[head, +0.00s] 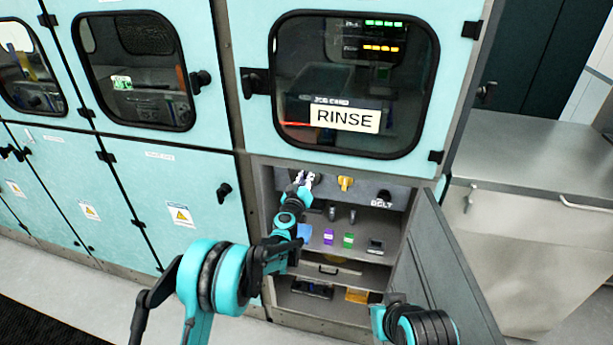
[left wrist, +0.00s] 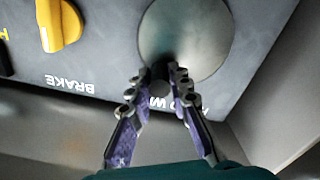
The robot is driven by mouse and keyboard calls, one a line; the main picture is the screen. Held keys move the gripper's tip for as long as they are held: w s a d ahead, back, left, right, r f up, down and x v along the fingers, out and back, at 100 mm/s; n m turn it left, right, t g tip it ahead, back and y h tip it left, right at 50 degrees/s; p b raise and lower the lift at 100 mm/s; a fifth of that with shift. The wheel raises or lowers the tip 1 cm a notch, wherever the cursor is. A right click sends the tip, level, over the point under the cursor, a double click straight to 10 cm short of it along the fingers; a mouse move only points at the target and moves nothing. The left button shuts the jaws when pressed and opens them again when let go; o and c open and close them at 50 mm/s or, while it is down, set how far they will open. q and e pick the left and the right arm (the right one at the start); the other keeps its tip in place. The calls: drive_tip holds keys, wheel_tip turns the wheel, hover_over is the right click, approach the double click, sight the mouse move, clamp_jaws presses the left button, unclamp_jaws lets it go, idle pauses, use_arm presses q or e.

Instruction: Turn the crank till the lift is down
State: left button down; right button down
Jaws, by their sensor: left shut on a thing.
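The crank, a round grey disc (left wrist: 205,40) with a dark handle (left wrist: 161,76), is on the grey panel in the left wrist view. My left gripper (left wrist: 161,84) is shut on the handle, one finger on each side. In the head view my left gripper (head: 304,181) is at the upper left of the open compartment and hides most of the crank. The lift cannot be made out; behind the RINSE window (head: 350,75) there are dark shapes and green and orange lights. My right gripper does not show; only part of my right arm is at the bottom.
A yellow brake knob (head: 345,183) is right of the crank, with a bolt knob (head: 384,195) beyond it. Below are a purple block (head: 328,237), a green block (head: 348,240) and a drawer (head: 335,270). The open grey door (head: 445,275) bounds the right side.

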use_arm(q)
drive_tip(key=c, duration=1.4)
unclamp_jaws()
drive_tip(key=v, duration=1.2)
